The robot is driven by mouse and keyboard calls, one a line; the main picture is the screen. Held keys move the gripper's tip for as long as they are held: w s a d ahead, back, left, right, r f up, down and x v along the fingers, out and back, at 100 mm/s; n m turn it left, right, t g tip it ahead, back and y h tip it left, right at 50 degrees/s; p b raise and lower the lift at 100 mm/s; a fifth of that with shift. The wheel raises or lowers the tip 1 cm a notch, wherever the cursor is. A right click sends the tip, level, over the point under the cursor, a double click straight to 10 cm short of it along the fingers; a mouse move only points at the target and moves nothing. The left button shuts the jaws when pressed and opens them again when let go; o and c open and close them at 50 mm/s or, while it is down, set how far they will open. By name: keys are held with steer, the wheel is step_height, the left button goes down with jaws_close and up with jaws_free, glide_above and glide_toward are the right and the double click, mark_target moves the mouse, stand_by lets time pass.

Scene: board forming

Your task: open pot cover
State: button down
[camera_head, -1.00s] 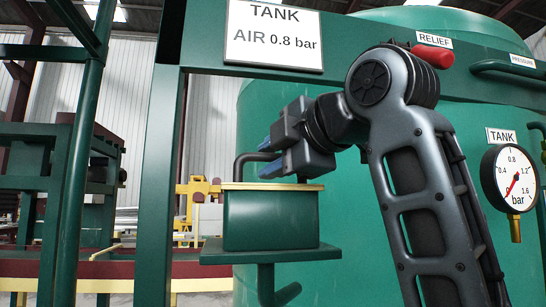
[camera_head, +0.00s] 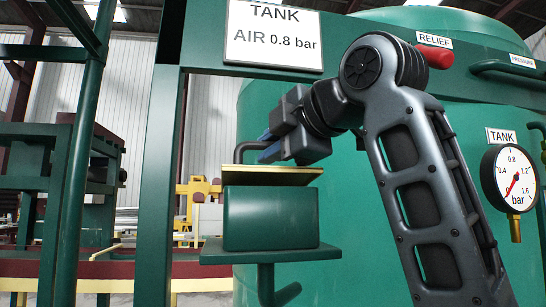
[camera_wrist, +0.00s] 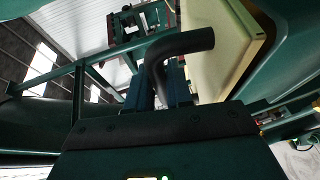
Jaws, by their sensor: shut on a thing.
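The pot (camera_head: 271,220) is a dark green box standing upright on a green bracket shelf in the head view. Its flat brass-coloured cover (camera_head: 290,177) is at its top, raised, with a broad face showing. Whether any edge still touches the pot is unclear. A bent black handle (camera_head: 241,153) rises from the cover's left part. My gripper (camera_head: 264,145), with blue fingers, is shut on the handle, above the cover. In the wrist view the black handle (camera_wrist: 178,48) runs down to my gripper (camera_wrist: 168,85), beside the pale yellow cover (camera_wrist: 222,40). The pot's inside is hidden.
A green post (camera_head: 158,150) stands left of the pot. A large green tank (camera_head: 345,225) is behind it. A pressure gauge (camera_head: 511,178) and a red relief knob (camera_head: 434,56) are to the right.

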steer(key=shift+w+r, duration=0.45)
steer(key=shift+r, duration=0.3)
steer(key=shift+w+a+r+m+g+h, duration=0.2)
steer(key=shift+w+r+m+g+h, duration=0.15)
steer(key=shift+r+g, duration=0.2)
steer(key=c, duration=1.1)
jaws_free()
steer(key=b+v, duration=0.2)
steer(key=v, duration=0.5)
steer(key=shift+s+d, duration=0.2)
steer(key=shift+s, duration=0.05)
steer(key=shift+r, duration=0.1)
